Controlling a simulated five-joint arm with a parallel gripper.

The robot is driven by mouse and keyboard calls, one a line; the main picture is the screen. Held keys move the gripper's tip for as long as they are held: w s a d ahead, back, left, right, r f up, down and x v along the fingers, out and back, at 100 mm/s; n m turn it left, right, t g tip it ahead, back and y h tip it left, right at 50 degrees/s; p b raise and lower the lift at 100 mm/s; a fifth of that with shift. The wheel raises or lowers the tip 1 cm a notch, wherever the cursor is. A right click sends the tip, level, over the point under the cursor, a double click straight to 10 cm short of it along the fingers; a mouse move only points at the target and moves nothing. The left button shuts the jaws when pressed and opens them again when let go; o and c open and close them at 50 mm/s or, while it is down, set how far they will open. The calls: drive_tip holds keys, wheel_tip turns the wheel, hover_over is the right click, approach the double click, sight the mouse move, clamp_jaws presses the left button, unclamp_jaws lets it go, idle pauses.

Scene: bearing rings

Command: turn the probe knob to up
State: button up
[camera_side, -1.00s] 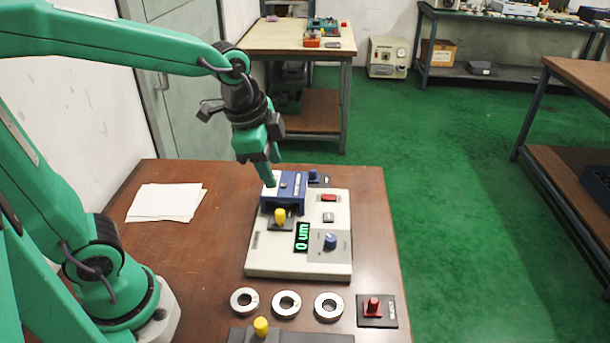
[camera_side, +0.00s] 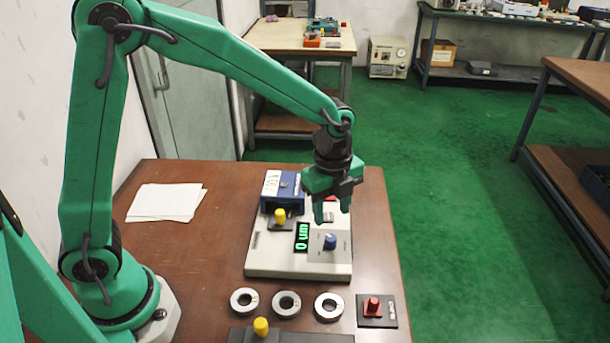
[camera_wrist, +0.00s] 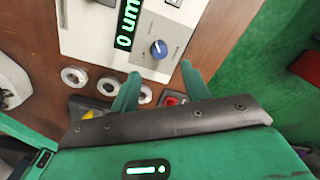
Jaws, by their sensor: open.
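A blue knob (camera_side: 330,241) stands on the grey panel of a white instrument (camera_side: 270,262). I take it as the probe knob. In the wrist view the blue knob (camera_wrist: 158,48) shows a pale mark, and the tiny labels around it are unreadable. My gripper (camera_side: 332,212) is open and empty, pointing down above the knob and apart from it. In the wrist view the fingertips of my gripper (camera_wrist: 160,72) lie on either side, just below the knob in the picture. A green display (camera_side: 302,237) beside the knob reads 0 um.
Papers (camera_side: 165,202) lie back left.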

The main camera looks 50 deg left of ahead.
sight(331, 238)
drive_tip(key=shift+f, duration=0.1)
drive_tip(key=shift+w+f, duration=0.1)
drive_tip(key=shift+f, duration=3.7)
drive_tip(key=shift+c, duration=0.3)
drive_tip(key=c, duration=0.9)
